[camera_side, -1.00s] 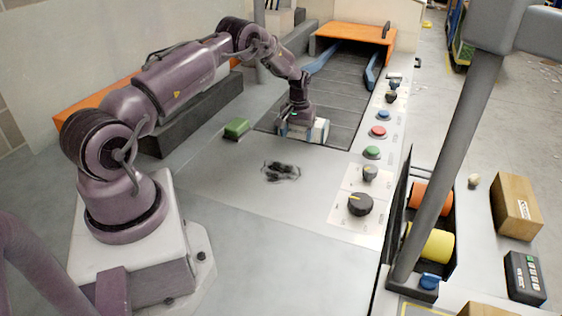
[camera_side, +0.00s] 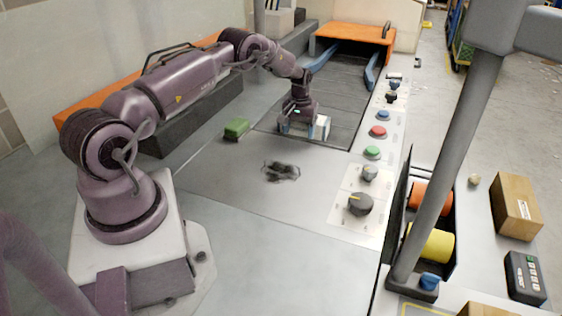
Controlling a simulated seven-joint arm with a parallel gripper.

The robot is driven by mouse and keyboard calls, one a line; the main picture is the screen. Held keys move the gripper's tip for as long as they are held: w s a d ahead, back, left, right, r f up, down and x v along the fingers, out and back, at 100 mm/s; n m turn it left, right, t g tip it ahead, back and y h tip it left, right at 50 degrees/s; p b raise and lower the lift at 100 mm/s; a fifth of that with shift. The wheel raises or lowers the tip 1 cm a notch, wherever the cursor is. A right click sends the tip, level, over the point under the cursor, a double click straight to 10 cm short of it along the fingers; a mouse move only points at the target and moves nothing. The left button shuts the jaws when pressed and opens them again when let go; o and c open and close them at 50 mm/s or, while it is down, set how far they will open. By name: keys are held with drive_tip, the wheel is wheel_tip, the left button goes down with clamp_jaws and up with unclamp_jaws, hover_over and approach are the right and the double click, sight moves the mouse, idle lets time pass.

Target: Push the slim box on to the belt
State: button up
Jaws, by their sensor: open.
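A small white box (camera_side: 322,127), which looks like the slim box, stands at the near edge of the dark slatted belt (camera_side: 340,92). My gripper (camera_side: 296,132) points down just left of it, low over the belt's near edge. Its fingers are open, and I see nothing held between them. The fingers partly cover the box's left side, and I cannot tell whether they touch it. A small green block (camera_side: 236,128) lies on the grey table, left of the belt.
A dark object (camera_side: 281,171) lies on the table in front of the belt. A panel with buttons and knobs (camera_side: 377,132) runs along the belt's right side. Blue guide rails (camera_side: 371,72) and an orange hood (camera_side: 356,33) stand at the far end. A grey post (camera_side: 452,165) rises at right.

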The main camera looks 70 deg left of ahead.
drive_tip(key=shift+a, duration=0.1)
drive_tip(key=shift+w+a, duration=0.35)
drive_tip(key=shift+w, duration=0.05)
drive_tip(key=shift+a, duration=0.1)
idle(0.5)
drive_tip(key=shift+w+a, duration=0.3)
drive_tip(key=shift+w, duration=0.05)
drive_tip(key=shift+s+d, duration=0.2)
drive_tip(key=shift+d, duration=0.05)
idle(0.5)
drive_tip(key=shift+r, duration=0.1)
wheel_tip(320, 180, up, 9)
idle(1.1)
